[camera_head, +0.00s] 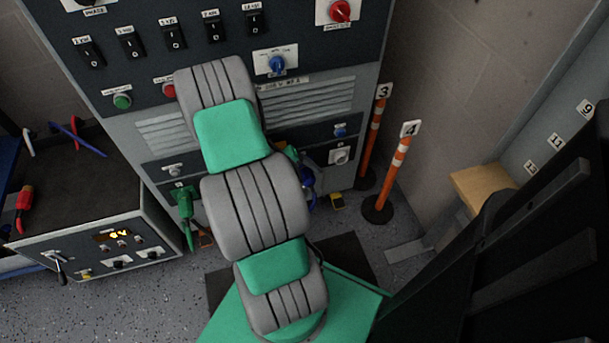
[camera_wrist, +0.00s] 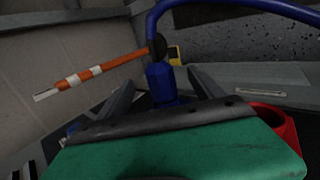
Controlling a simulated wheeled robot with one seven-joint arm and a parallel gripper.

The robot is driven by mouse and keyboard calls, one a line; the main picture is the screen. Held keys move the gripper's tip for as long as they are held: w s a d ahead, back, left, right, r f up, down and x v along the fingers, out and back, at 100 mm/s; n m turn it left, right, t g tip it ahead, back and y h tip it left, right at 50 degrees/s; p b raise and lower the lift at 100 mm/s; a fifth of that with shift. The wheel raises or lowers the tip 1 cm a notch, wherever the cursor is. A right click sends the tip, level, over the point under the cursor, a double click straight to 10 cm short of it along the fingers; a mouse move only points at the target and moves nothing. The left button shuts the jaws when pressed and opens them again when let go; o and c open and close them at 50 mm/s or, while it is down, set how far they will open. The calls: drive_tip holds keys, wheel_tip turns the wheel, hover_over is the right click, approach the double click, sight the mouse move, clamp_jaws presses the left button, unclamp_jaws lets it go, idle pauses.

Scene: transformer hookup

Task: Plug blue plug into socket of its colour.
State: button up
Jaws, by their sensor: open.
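The blue plug (camera_wrist: 165,84) stands between the two fingers of my gripper (camera_wrist: 164,78) in the wrist view, with its blue cable (camera_wrist: 230,4) arching up and to the right. The fingers are open, one on each side of the plug; contact is not clear. In the head view the blue plug (camera_head: 308,186) shows just right of my arm, low in front of the cabinet. My gripper is mostly hidden behind my arm there. A small panel at the cabinet's lower right carries a blue round part (camera_head: 340,130) above a grey socket-like fitting (camera_head: 340,156).
A green plug (camera_head: 186,204) hangs at the cabinet's lower left. A red part (camera_wrist: 277,122) is close to my gripper's right side in the wrist view. Two orange-and-white posts (camera_head: 392,172) stand right of the cabinet. A bench with a red tool (camera_head: 24,200) is at left.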

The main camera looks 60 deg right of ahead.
drive_tip(key=p+v, duration=0.3)
drive_tip(key=v, duration=0.3)
drive_tip(key=shift+p, duration=0.3)
